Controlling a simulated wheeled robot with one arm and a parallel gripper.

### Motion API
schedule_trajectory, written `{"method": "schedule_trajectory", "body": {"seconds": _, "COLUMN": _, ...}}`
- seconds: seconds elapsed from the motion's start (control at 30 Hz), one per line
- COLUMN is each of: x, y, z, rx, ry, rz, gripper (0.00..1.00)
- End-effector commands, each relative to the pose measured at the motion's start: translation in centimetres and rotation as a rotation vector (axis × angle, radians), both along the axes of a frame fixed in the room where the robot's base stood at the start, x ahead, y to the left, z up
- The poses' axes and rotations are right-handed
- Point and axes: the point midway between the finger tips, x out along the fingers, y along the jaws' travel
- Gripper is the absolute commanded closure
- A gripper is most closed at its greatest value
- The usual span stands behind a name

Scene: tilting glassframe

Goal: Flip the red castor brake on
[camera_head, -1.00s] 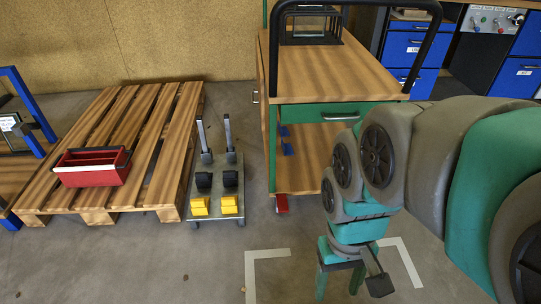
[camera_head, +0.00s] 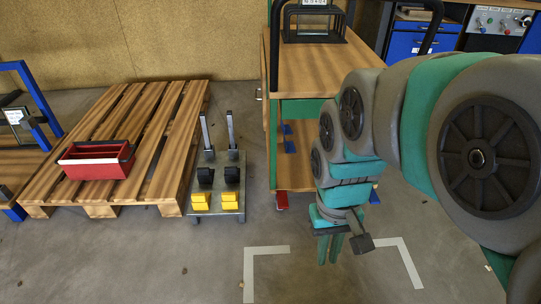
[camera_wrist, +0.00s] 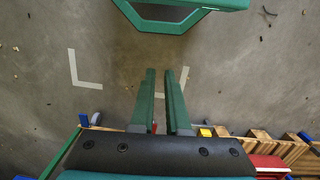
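The red castor brake (camera_head: 281,200) is a small red pedal low at the front left corner of the green and wood cart (camera_head: 296,175). My gripper (camera_head: 329,263) points down over the floor, in front of the cart and to the right of the red brake, apart from it. In the wrist view, my gripper's two green fingers (camera_wrist: 167,70) have an empty gap between them. A small red bit (camera_wrist: 155,128) shows low beside the fingers there; it may be the brake. Whether the pedal is up or down is too small to tell.
A wheeled stand (camera_head: 217,205) with yellow and black blocks is just left of the cart. A pallet (camera_head: 100,210) bearing a red toolbox (camera_head: 95,162) lies farther left. A blue pedal (camera_head: 374,195) is at the cart's right corner. Floor in front is clear.

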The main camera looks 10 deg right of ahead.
Motion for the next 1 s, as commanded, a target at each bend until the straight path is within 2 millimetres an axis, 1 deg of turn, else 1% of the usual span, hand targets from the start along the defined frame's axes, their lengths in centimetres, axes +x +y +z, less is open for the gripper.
{"method": "schedule_trajectory", "body": {"seconds": 0.03, "x": 1.7, "y": 0.0, "z": -1.0, "rx": -0.001, "ry": -0.010, "rz": -0.001, "gripper": 0.93}}
{"method": "schedule_trajectory", "body": {"seconds": 0.1, "x": 3.9, "y": 0.0, "z": -1.5, "rx": -0.002, "ry": -0.028, "rz": -0.004, "gripper": 1.00}}
{"method": "schedule_trajectory", "body": {"seconds": 0.27, "x": 8.7, "y": 0.0, "z": -3.1, "rx": -0.005, "ry": -0.064, "rz": -0.011, "gripper": 1.00}}
{"method": "schedule_trajectory", "body": {"seconds": 0.3, "x": 10.0, "y": 0.0, "z": -3.5, "rx": -0.005, "ry": -0.076, "rz": -0.013, "gripper": 1.00}}
{"method": "schedule_trajectory", "body": {"seconds": 0.37, "x": 11.8, "y": 0.0, "z": -4.3, "rx": -0.006, "ry": -0.088, "rz": -0.015, "gripper": 1.00}}
{"method": "schedule_trajectory", "body": {"seconds": 0.5, "x": 16.2, "y": 0.1, "z": -6.1, "rx": -0.007, "ry": -0.123, "rz": -0.022, "gripper": 1.00}}
{"method": "schedule_trajectory", "body": {"seconds": 0.57, "x": 17.9, "y": 0.1, "z": -6.9, "rx": -0.008, "ry": -0.136, "rz": -0.025, "gripper": 1.00}}
{"method": "schedule_trajectory", "body": {"seconds": 0.7, "x": 22.2, "y": 0.1, "z": -9.0, "rx": -0.008, "ry": -0.173, "rz": -0.033, "gripper": 1.00}}
{"method": "schedule_trajectory", "body": {"seconds": 0.87, "x": 26.8, "y": 0.2, "z": -11.8, "rx": -0.008, "ry": -0.210, "rz": -0.040, "gripper": 1.00}}
{"method": "schedule_trajectory", "body": {"seconds": 1.0, "x": 30.7, "y": 0.2, "z": -14.6, "rx": -0.008, "ry": -0.240, "rz": -0.049, "gripper": 1.00}}
